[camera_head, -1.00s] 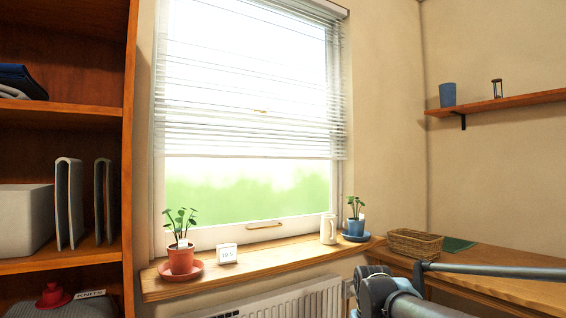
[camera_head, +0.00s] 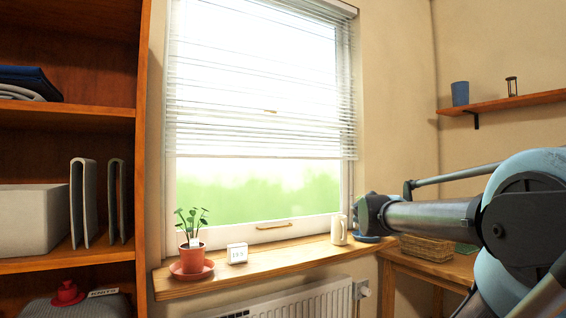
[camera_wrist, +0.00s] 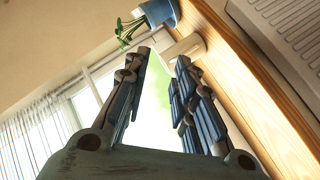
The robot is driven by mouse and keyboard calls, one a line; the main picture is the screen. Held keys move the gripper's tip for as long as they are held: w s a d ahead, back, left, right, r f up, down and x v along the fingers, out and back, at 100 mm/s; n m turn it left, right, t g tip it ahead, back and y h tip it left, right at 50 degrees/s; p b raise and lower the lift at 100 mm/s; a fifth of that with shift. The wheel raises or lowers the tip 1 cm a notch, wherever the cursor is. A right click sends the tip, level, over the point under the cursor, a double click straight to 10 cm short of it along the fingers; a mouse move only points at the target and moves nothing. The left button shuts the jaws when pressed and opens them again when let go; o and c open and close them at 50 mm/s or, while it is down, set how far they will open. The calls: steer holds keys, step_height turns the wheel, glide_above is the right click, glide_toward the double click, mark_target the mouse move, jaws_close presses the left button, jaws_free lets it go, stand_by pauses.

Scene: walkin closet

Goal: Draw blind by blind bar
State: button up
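The lower glass below the bar is uncovered. In the wrist view the blind's slats (camera_wrist: 28,140) show at the left, outside my gripper's fingers. My gripper (camera_wrist: 161,62) is open and empty there, with the window and sill beyond it. In the head view the end of my arm is near the right end of the sill, lower than the bar and to its right. The fingers are hard to make out there.
The wooden sill (camera_head: 215,284) holds a potted plant (camera_head: 192,257), a small white clock (camera_head: 237,253) and a white mug (camera_head: 339,229). A blue-potted plant (camera_wrist: 160,12) shows in the wrist view. A radiator (camera_head: 300,303) is below. A basket (camera_head: 427,248) sits on the right-hand desk.

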steer(key=w+a+r+n+t+y, duration=0.25)
steer(key=w+a+r+n, duration=0.2)
steer(key=r, duration=0.25)
steer(key=w+a+r+n+t+y, duration=0.1)
steer(key=w+a+r+n+y, duration=0.3)
steer(key=r, duration=0.3)
steer(key=n+g+y, duration=0.2)
steer(key=n+y, duration=0.5)
steer(key=n, duration=0.2)
glide_toward(285, 158)
steer(key=shift+m, duration=0.25)
steer(key=x, duration=1)
steer(key=shift+a, duration=0.2)
steer(key=shift+c, duration=0.6)
